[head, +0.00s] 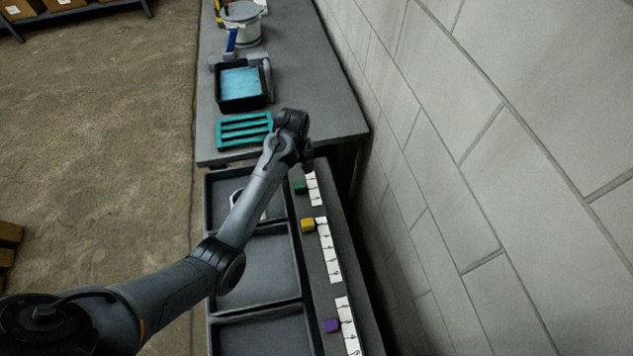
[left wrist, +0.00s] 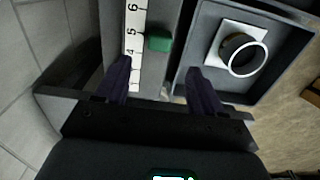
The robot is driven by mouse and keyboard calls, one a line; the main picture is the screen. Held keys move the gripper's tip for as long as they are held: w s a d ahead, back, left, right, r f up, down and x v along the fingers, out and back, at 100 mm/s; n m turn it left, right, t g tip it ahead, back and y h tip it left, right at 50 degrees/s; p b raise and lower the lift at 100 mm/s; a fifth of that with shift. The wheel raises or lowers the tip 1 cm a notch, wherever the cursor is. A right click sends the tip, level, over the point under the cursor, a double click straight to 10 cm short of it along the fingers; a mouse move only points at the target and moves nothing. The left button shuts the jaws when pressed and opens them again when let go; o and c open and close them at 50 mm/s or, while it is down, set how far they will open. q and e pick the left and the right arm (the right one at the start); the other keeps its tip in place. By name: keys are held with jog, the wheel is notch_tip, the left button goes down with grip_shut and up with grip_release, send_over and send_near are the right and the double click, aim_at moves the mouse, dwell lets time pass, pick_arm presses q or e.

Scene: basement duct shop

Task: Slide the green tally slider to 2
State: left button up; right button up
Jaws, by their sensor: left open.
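The green slider (head: 300,187) is a small block on the grey rail at the far end of the row, left of its white number strip (head: 314,190). In the left wrist view the green slider (left wrist: 159,40) sits beside the strip (left wrist: 134,35), near the 5 and 4; its exact reading is unclear. My left gripper (head: 306,160) is above the rail at its far end, its fingers mostly hidden by my arm. In the left wrist view the left gripper (left wrist: 158,72) is open, with the slider ahead of and between its fingertips, apparently not touched. My right gripper is not seen.
A yellow slider (head: 307,224) and a purple slider (head: 331,325) have their own strips nearer. A compartmented dark tray (head: 300,262) runs alongside; a white plate with a ring (left wrist: 223,44) lies in it. A teal rack (head: 243,131) and block wall (head: 480,130) are close by.

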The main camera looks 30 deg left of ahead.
aim_at(299, 185)
pick_arm(q)
jog(key=shift+w+f, duration=0.15)
jog(key=shift+f, duration=0.2)
jog(key=f, duration=0.8)
jog(key=shift+s+f, duration=0.2)
jog(key=shift+f, duration=0.8)
